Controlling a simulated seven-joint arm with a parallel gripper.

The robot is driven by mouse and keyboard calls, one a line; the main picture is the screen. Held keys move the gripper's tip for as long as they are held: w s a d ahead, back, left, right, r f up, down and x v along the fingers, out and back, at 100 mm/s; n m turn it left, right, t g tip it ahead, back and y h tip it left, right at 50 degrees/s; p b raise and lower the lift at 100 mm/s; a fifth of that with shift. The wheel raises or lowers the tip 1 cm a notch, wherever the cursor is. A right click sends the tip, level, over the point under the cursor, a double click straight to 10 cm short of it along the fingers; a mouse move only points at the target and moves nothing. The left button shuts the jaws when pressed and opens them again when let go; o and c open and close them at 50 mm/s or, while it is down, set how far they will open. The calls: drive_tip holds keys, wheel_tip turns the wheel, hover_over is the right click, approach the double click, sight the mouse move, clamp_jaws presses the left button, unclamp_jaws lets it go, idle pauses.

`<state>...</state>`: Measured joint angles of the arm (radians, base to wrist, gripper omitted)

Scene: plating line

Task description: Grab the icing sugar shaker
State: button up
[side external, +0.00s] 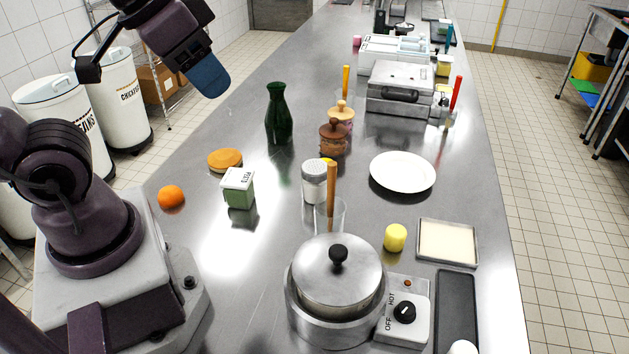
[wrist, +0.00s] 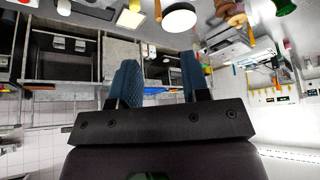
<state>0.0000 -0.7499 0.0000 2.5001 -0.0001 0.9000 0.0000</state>
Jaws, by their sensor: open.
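A silver-grey shaker (side external: 314,188) with a pale, domed top, which looks like the icing sugar shaker, stands upright on the steel counter (side external: 225,310) in the side view. It is just behind a clear glass holding a wooden stick (side external: 332,195). I cannot make out the shaker in the wrist view. My gripper (side external: 213,84) is raised at the upper left of the side view, well apart from the shaker. In the wrist view, its two blue fingers (wrist: 160,78) stand apart with nothing between them.
A lidded pot (side external: 337,285) stands on a hot plate in front of the shaker. A green-and-white tin (side external: 239,188) and orange (side external: 171,197) are to its left.

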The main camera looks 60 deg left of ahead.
drive_tip(key=o, duration=0.9)
drive_tip(key=shift+w, duration=0.1)
